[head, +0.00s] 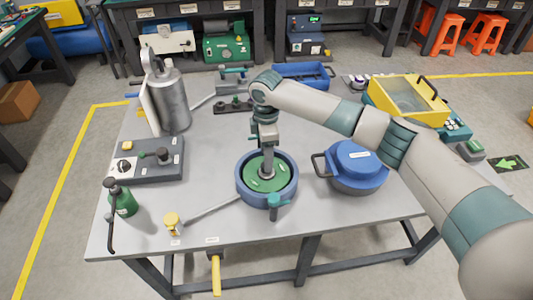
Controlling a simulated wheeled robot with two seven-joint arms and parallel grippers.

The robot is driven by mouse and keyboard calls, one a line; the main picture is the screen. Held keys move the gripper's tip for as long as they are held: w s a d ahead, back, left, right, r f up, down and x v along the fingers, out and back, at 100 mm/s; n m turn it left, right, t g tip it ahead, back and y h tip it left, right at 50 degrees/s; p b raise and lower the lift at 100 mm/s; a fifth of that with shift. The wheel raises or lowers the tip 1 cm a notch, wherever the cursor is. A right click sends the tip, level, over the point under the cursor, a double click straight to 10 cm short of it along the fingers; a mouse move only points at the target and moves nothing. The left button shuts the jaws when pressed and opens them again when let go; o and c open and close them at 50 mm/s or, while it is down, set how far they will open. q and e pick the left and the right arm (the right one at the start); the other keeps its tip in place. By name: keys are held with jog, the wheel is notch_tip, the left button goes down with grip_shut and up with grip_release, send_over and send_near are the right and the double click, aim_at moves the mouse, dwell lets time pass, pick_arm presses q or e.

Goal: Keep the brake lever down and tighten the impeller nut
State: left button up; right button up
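A round blue housing (243,187) stands on the grey table, with a green impeller (254,183) inside. My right arm reaches in from the right, and my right gripper (267,172) points down at the impeller's centre. The impeller nut is hidden under the gripper, and I cannot tell whether the fingers hold it. A yellow handle (215,274) hangs down below the table's front edge; I cannot tell which of these is the brake lever. My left gripper is out of view.
A blue lidded pot (353,164) stands right of the housing, under my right arm. A grey control box (158,168), green bottle (122,199) and metal canister (170,100) fill the left side.

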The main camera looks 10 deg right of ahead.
jog(key=shift+f, duration=0.55)
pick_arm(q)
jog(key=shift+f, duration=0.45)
pick_arm(e)
jog(key=shift+f, duration=1.45)
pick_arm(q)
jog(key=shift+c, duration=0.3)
